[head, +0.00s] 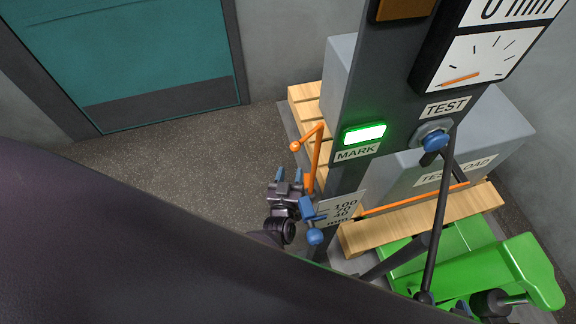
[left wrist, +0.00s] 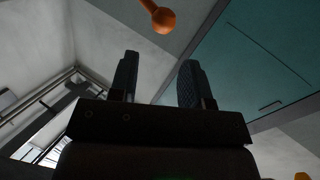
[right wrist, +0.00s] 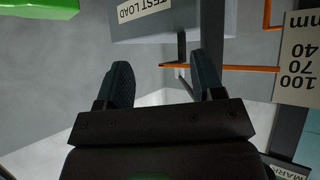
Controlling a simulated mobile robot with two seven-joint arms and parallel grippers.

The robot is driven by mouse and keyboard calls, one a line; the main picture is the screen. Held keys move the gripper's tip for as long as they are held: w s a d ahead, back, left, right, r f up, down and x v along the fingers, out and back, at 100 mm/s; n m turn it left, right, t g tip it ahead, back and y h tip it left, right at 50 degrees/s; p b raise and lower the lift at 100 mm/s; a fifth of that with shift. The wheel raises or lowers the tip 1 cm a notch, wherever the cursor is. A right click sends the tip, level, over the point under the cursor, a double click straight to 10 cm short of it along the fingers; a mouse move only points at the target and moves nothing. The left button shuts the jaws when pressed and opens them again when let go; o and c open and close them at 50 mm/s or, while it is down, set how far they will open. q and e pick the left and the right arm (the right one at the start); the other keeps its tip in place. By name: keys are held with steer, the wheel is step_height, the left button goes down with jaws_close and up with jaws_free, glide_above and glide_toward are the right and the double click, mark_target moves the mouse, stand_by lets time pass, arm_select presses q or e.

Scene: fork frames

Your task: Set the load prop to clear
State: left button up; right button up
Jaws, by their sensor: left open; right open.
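An orange handle (head: 312,165) with a ball end stands at the left side of the dark column. An orange bar (head: 415,200) runs under the grey block labelled TEST LOAD (head: 455,172); whether handle and bar join is hidden behind the column. My left gripper (head: 289,176) is open and empty, just left of and below the handle, apart from it. In the left wrist view the orange ball (left wrist: 163,20) is beyond the fingertips. My right gripper (right wrist: 163,80) is open and empty; the orange bar (right wrist: 235,68) lies ahead, to the right. I cannot make this gripper out in the head view.
A blue lever (head: 308,212) stands by the 100/70/40 mm scale (head: 347,206). A long dark lever with a blue hub (head: 434,141) hangs under TEST. The MARK lamp (head: 365,134) glows green; the dial reads 0 mm. Green machine parts (head: 520,272) crowd the lower right. The floor (head: 190,150) at left is clear.

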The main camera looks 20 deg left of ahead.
arm_select(q)
steer(key=w+a+m, duration=0.1)
steer(key=w+a, duration=0.1)
steer(key=w+a+r+m+t+h+b, duration=0.1)
steer(key=w+a, duration=0.1)
steer(key=a, duration=0.1)
steer(key=w+a+m+t+h, duration=0.1)
steer(key=w+a, duration=0.1)
steer(key=a, duration=0.1)
steer(key=shift+w+r+m+b, duration=0.15)
steer(key=shift+r+m+b, duration=0.15)
steer(key=shift+r+b, duration=0.1)
jaws_close()
steer(key=w+a+r+m+g+h+b, duration=0.4)
steer(key=w+a+r+m+g+h, duration=0.4)
steer(key=w+a, duration=0.45)
steer(key=s+d+f+n+g, duration=0.3)
steer(key=s+d+g, duration=0.2)
steer(key=s+g, duration=0.45)
steer(key=w+d+f+t+b, duration=0.1)
steer(key=d+f+b, duration=0.1)
steer(key=d+f, duration=0.4)
steer(key=shift+d+f+h, duration=0.3)
steer(key=shift+d+f, duration=0.1)
steer(key=shift+d, duration=1.2)
arm_select(e)
step_height(320, 180, down, 8)
steer(key=s+g, duration=0.1)
steer(key=shift+d+r, duration=0.2)
steer(key=shift+r, duration=0.05)
